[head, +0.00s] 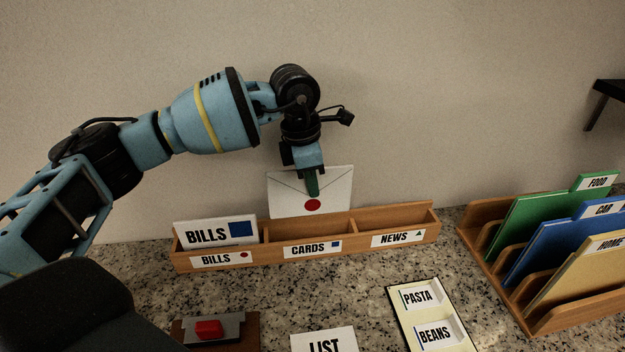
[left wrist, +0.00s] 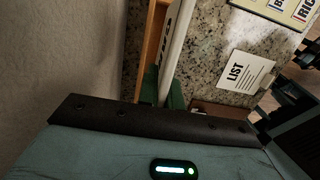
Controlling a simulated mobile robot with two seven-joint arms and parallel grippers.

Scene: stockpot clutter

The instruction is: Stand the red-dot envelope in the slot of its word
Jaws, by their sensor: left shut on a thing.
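The red-dot envelope (head: 285,200) is white, with a flap and a red dot low on its face; no word shows on that face. My left gripper (head: 312,185) is shut on its upper middle and holds it upright over the middle of the wooden rack (head: 270,256). Its lower edge appears near the rack's back edge; I cannot tell whether it dips inside. In the left wrist view the green fingers (left wrist: 163,90) pinch a white edge. The rack's labels read BILLS with a red dot (head: 221,259), CARDS with a blue square (head: 313,250) and NEWS with a green triangle (head: 398,238).
A BILLS envelope with a blue square (head: 213,232) stands in the left slot. The right slot looks empty. A wooden file holder (head: 575,321) with FOOD, CAR and HOME folders stands right. In front lie a LIST sheet (head: 324,341), a PASTA and BEANS board (head: 395,305) and a red-topped item (head: 208,329).

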